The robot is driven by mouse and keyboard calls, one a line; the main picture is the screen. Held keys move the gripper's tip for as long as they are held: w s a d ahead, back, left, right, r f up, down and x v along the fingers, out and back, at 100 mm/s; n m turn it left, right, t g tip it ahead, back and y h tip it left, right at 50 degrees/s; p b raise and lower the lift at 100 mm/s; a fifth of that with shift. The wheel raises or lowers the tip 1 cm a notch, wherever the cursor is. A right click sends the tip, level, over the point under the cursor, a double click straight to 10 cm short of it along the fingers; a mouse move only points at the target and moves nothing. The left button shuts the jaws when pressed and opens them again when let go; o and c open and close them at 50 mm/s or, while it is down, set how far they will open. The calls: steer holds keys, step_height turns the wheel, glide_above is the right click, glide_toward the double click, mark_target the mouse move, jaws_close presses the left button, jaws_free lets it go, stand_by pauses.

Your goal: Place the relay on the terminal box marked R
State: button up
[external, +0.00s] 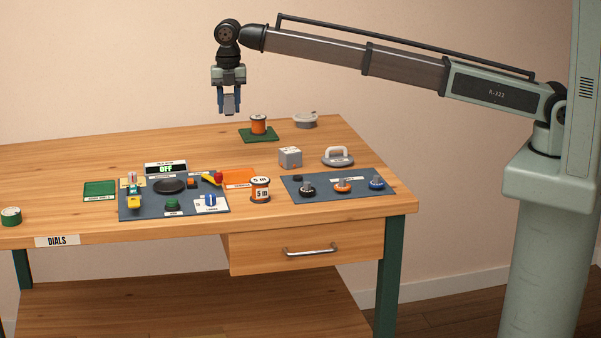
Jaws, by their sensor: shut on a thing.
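My gripper (230,108) is raised in the air above the back of the table, pointing down. Its jaws are shut on a small grey-blue thing, mostly hidden between the fingers; I cannot tell from this view whether it is the relay. No letter R is readable at this size, so I cannot pick out the terminal box marked R. A small grey cube (290,157) stands on the table, right of the middle, with faint marks on its faces. It is below and to the right of my gripper, well apart from it.
A dark panel (150,209) with a black dial and small parts lies left of centre, an OFF sign (166,169) behind it. Another panel (325,190) holds several knobs. The back left is clear.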

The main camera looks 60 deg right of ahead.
steer(key=s+d+r, duration=0.1)
steer(key=s+r, duration=0.1)
steer(key=s, duration=0.6)
steer(key=n, duration=0.1)
glide_toward(290, 150)
steer(key=shift+f, duration=3.2)
steer(key=shift+f, duration=0.15)
steer(key=o, duration=1.1)
step_height(290, 150, up, 12)
steer(key=shift+r, duration=0.2)
